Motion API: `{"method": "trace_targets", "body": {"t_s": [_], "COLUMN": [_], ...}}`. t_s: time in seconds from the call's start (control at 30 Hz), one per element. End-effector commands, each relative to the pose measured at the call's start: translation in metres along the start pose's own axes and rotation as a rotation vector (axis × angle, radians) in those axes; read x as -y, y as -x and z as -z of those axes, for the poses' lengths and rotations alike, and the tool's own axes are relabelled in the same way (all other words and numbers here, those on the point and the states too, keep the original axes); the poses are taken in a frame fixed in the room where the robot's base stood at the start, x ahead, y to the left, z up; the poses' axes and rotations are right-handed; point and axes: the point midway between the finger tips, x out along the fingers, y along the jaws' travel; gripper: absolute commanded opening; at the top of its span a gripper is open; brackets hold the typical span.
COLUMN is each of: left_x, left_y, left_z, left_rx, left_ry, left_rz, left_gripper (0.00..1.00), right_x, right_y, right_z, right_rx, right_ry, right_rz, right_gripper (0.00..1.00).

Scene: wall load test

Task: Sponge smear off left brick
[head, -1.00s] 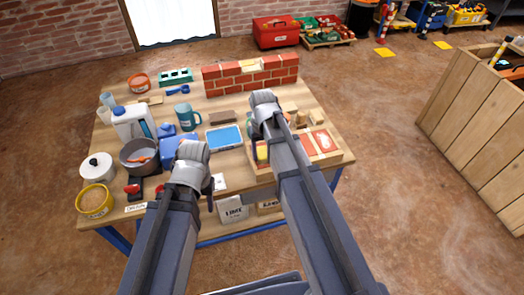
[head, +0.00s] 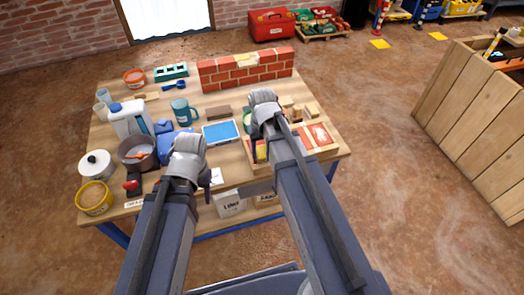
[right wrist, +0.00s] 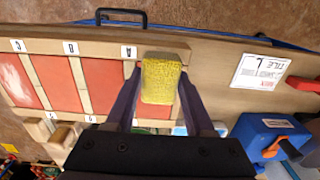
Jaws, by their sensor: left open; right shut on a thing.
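My right gripper (right wrist: 160,82) is shut on a yellow sponge (right wrist: 162,80), seen in the right wrist view over the labelled end of a wooden tray. The tray (right wrist: 150,42) has strips marked with letters, with flat red bricks (right wrist: 105,85) between them. A bit of red shows just below the sponge; the rest of that spot is hidden, so I cannot tell if a smear lies there. In the head view, the bricks (head: 320,136) at the tray's right show, one with a pale smear. My left gripper (head: 206,190) is open and empty near the table's front edge.
A low brick wall (head: 246,70) stands at the back.

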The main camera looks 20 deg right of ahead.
Motion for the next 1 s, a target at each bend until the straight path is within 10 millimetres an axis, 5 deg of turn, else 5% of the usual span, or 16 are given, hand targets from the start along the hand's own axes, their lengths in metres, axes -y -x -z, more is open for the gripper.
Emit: {"method": "trace_targets", "body": {"t_s": [0.4,1.0], "left_x": [0.004,0.006], "left_y": [0.045,0.059], "left_z": [-0.003,-0.004], "left_rx": [0.000,0.000], "left_ry": [0.000,0.000], "left_rz": [0.000,0.000], "left_gripper": [0.50,0.50], "right_x": [0.000,0.000], "right_y": [0.045,0.060], "right_z": [0.000,0.000], "right_rx": [0.000,0.000], "right_ry": [0.000,0.000], "right_rz": [0.000,0.000], "right_gripper": [0.09,0.09]}}
